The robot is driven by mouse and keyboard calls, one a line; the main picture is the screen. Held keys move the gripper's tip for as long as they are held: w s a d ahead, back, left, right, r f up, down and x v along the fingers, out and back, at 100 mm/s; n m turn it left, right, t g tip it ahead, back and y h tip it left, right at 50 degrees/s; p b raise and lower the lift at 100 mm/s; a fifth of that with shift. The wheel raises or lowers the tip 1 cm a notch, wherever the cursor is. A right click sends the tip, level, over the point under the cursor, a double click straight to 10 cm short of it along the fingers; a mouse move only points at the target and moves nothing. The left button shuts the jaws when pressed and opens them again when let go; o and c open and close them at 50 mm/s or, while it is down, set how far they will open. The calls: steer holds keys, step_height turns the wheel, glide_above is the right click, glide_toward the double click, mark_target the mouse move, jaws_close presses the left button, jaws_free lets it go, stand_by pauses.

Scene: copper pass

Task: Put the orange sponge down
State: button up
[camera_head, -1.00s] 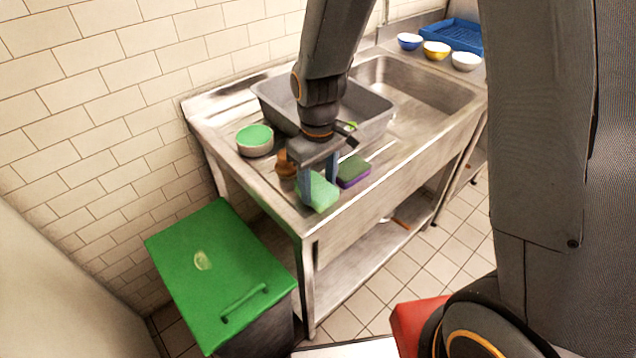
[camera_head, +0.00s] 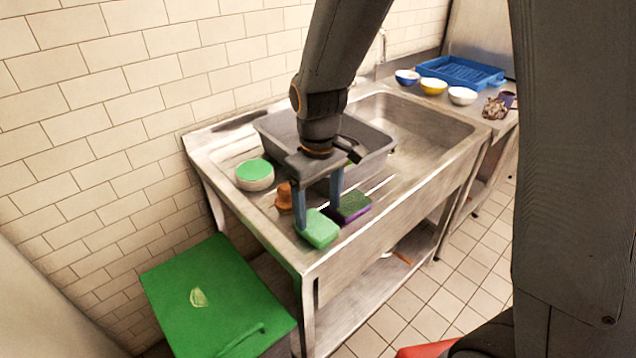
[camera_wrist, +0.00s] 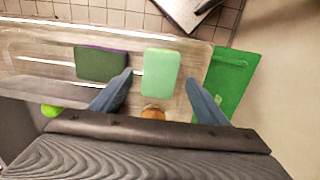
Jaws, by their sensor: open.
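I see no sponge that is plainly orange. A light green sponge (camera_head: 318,228) lies flat on the steel drainboard (camera_head: 277,233) near its front left corner; it also shows in the wrist view (camera_wrist: 160,72). My gripper (camera_head: 319,212) is open just above and behind this sponge, its blue fingers apart and nothing held between them. In the wrist view the fingers (camera_wrist: 159,80) stand on either side of the sponge. A dark green sponge with a purple underside (camera_head: 352,207) lies right beside it, also in the wrist view (camera_wrist: 101,65).
A grey basin (camera_head: 375,150) sits behind my gripper. A green-lidded bin (camera_head: 215,290) stands below left. Bowls (camera_head: 433,86) and a blue rack (camera_head: 470,72) are far right.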

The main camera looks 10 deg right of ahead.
mark_target(318, 225)
step_height(318, 225, up, 7)
steer(key=b, duration=0.1)
steer(key=s+d+f+m, duration=0.2)
steer(key=s+d+m, duration=0.1)
steer(key=d, duration=0.3)
steer(key=s+d+f+m+t, duration=0.1)
steer(key=s+d+f+m, duration=0.2)
steer(key=d, duration=0.3)
steer(key=shift+s+d+f+m+t+b, duration=0.15)
steer(key=shift+s+f+m+t+b, duration=0.15)
steer(key=shift+s+f+m, duration=0.15)
steer(key=shift+s+r, duration=0.1)
